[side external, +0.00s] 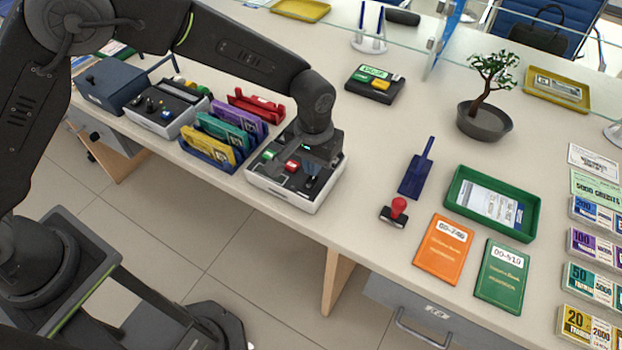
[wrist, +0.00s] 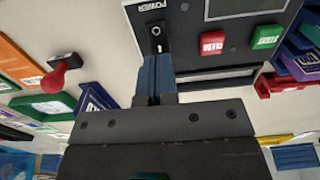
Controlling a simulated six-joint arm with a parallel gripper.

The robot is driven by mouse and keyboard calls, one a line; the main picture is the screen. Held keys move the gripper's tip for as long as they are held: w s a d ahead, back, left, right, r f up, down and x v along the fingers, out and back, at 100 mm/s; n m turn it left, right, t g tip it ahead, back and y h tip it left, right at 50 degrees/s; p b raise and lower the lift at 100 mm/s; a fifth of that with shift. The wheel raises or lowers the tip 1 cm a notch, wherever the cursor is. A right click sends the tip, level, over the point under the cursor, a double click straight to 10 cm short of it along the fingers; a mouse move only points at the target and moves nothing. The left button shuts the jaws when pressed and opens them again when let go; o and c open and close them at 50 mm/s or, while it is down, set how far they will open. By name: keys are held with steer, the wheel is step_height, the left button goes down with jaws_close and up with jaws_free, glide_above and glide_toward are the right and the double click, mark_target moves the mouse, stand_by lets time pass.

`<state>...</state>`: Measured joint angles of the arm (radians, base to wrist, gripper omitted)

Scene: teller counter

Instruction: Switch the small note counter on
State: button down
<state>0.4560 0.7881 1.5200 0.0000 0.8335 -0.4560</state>
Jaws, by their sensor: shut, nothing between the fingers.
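The small note counter (side external: 325,192) is a pale box with a black top panel near the counter's front edge. In the wrist view its panel (wrist: 195,15) carries a POWER label, a small toggle switch (wrist: 157,46), a red button (wrist: 212,43) and a green button (wrist: 266,37). My gripper (side external: 312,178) is over the power-switch end of the panel. In the wrist view my gripper (wrist: 154,66) has its blue fingers together and empty, right beside the switch. I cannot tell whether they touch it. The switch's on or off position is unclear.
A red-handled stamp (side external: 397,210), a green tray (side external: 460,180) and two booklets lie to the right. Clear counter separates the note counter from the stamp.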

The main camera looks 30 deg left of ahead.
steer(key=shift+f, duration=1.3)
stand_by(0.9)
steer(key=shift+r, duration=0.1)
steer(key=shift+r, duration=3.45)
steer(key=s+a+r+t, duration=0.1)
steer(key=s+a+r, duration=0.3)
steer(key=a+r, duration=0.3)
steer(key=s+a+r+t, duration=0.25)
steer(key=a+r, duration=0.35)
steer(key=r, duration=0.3)
steer(key=s+a+r+t, duration=0.1)
steer(key=s+a, duration=0.3)
steer(key=s, duration=0.4)
steer(key=s+a+r+t, duration=0.1)
steer(key=s+a, duration=0.3)
steer(key=s, duration=0.4)
steer(key=shift+a+r, duration=0.35)
steer(key=shift+r, duration=0.05)
